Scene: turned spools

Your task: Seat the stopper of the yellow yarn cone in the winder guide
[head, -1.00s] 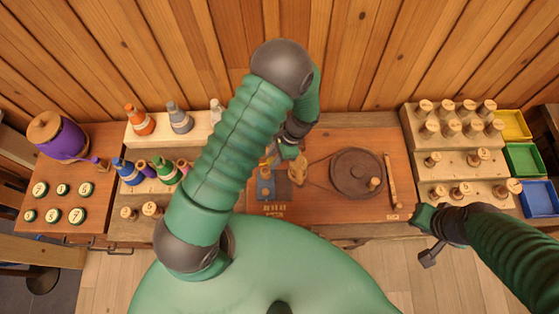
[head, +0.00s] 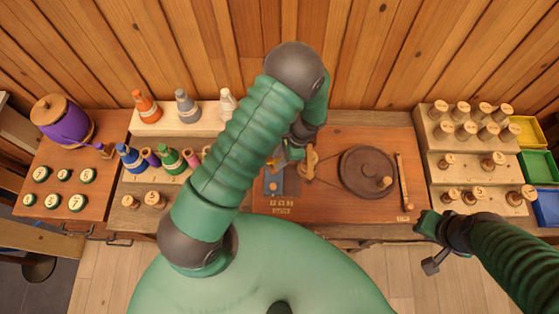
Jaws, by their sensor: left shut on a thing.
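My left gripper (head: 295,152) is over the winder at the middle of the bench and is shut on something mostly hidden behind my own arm. A small patch of yellow, likely the yellow yarn cone (head: 271,163), shows just left of the gripper. The winder has a tan wooden upright piece (head: 310,162), which may be the guide, just right of the gripper, and a dark round wheel (head: 367,172). Whether the stopper touches the guide cannot be told. My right gripper (head: 430,245) hangs at the bench's front right edge, away from the winder; its jaws are unclear.
Orange (head: 146,106), grey (head: 187,106) and white (head: 228,103) cones stand on a pale rack at left. Blue (head: 130,158) and green (head: 168,161) cones stand in front. A purple pot-like spool (head: 60,122) is far left. Stepped spool racks (head: 440,137) stand at right.

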